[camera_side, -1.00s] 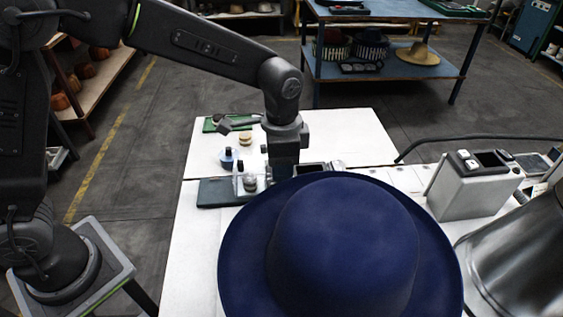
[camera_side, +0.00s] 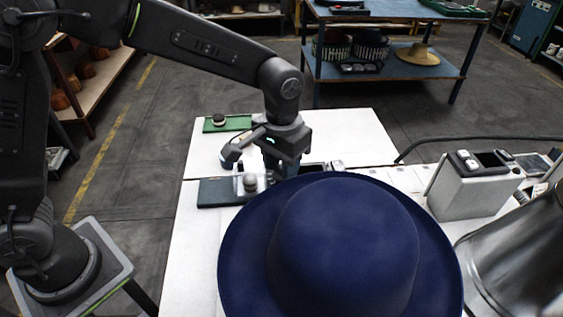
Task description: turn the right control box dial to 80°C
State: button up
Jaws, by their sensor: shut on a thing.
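My gripper (camera_side: 281,170) points down over the white table, just behind the left part of the blue hat's brim. It is shut on a dial, but the brim hides its fingertips and the dial, so I cannot read the setting. A low box with a dark top (camera_side: 315,168) shows right beside the gripper, mostly hidden by the hat; this seems to be the control box. The blue hat (camera_side: 342,235) fills the front middle.
A dark mat (camera_side: 212,193) with a small knobbed piece (camera_side: 250,183) lies left of the gripper. A green tray (camera_side: 236,123) lies behind. A grey box (camera_side: 470,187) and a metal cylinder (camera_side: 520,250) stand at right. The table's back right (camera_side: 350,135) is clear.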

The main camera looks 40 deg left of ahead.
dwell(0.4)
jog(key=o, duration=0.9)
jog(key=shift+o, duration=0.2)
jog(key=shift+r, duration=0.15)
notch_tip(320, 180, up, 14)
jog(key=shift+f, duration=0.2)
